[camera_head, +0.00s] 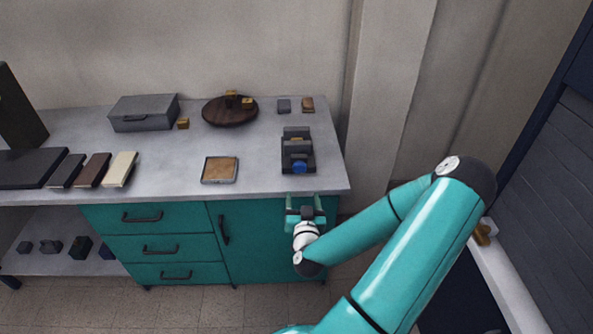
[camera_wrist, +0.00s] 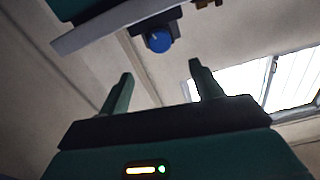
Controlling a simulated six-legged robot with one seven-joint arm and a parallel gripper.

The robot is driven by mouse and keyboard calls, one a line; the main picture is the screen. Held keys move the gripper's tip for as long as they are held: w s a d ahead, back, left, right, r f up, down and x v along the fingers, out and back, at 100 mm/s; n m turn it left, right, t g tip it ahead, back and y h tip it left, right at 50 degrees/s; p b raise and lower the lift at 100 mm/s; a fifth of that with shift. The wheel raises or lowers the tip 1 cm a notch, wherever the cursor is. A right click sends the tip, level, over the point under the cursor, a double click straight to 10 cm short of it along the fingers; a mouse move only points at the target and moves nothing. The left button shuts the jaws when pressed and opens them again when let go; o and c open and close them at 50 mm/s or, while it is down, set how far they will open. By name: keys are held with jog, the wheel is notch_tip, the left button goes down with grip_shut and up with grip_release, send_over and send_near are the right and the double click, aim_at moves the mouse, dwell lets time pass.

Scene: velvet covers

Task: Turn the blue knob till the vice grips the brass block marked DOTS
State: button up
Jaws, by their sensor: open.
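The dark vice (camera_head: 288,151) stands near the right end of the grey bench top. Its blue knob (camera_head: 299,167) faces the front edge and also shows in the wrist view (camera_wrist: 158,41). A small brass block (camera_head: 296,140) shows between the vice's jaws; its marking is too small to read, and I cannot tell whether the jaws touch it. My gripper (camera_head: 305,198) is at the bench's front edge, in front of the knob and apart from it. In the wrist view my gripper (camera_wrist: 160,75) has its fingers wide apart with nothing between them, the knob beyond their tips.
A tan-filled tray (camera_head: 220,183) lies left of the vice. Behind are a round wooden board (camera_head: 216,114) with brass blocks, a grey box (camera_head: 143,115), a loose brass block (camera_head: 183,124) and two small blocks. Teal drawers (camera_head: 160,248) stand below. Bench between tray and vice is clear.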

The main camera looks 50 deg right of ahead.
aim_at(300, 169)
jog(key=x, duration=1.3)
jog(key=shift+d, duration=0.1)
jog(key=c, duration=1)
